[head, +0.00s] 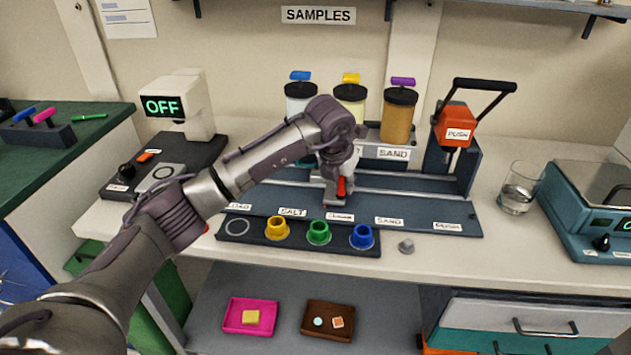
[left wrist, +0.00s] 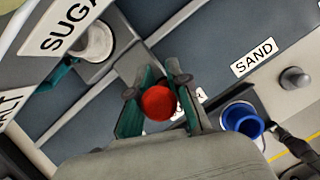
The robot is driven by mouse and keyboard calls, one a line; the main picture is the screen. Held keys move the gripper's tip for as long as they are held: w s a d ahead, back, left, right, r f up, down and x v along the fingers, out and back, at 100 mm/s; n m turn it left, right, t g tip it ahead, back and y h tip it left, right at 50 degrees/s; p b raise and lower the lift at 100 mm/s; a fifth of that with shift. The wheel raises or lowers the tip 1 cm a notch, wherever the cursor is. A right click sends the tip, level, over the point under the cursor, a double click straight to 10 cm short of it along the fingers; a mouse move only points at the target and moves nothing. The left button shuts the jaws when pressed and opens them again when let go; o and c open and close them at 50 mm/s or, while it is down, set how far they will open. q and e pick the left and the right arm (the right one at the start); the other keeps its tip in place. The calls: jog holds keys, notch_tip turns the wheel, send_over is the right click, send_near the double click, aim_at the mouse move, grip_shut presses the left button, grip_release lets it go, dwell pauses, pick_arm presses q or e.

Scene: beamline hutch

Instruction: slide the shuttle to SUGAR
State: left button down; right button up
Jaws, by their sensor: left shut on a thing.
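The shuttle's red knob (head: 341,186) stands on the dark sample rail (head: 430,211), in front of the hoppers. My left gripper (head: 338,178) is shut on this knob; in the left wrist view the round red knob (left wrist: 158,103) sits between its two fingers. The shuttle's body is mostly hidden under the gripper. It stands behind a small white label (head: 340,217) between SALT (head: 292,212) and SAND (head: 389,221); its lettering is too small to read. In the left wrist view that label (left wrist: 201,95) is partly covered by a finger, with an R visible. My right gripper is not in view.
Yellow (head: 277,228), green (head: 318,232) and blue (head: 362,236) cups stand in a dark rack in front of the rail. An orange PUSH press (head: 455,122) stands at the rail's right end. A glass (head: 518,187) stands further right. The rail between shuttle and press looks clear.

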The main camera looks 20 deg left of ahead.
pick_arm(q)
jog(key=shift+w+d, duration=0.25)
jog(key=shift+d, duration=0.65)
jog(key=shift+w+d, duration=0.2)
jog(key=shift+d, duration=0.7)
jog(key=c, duration=1.1)
grip_release()
jog(key=shift+r, duration=0.1)
jog(key=v, duration=1.2)
jog(key=shift+a, duration=0.1)
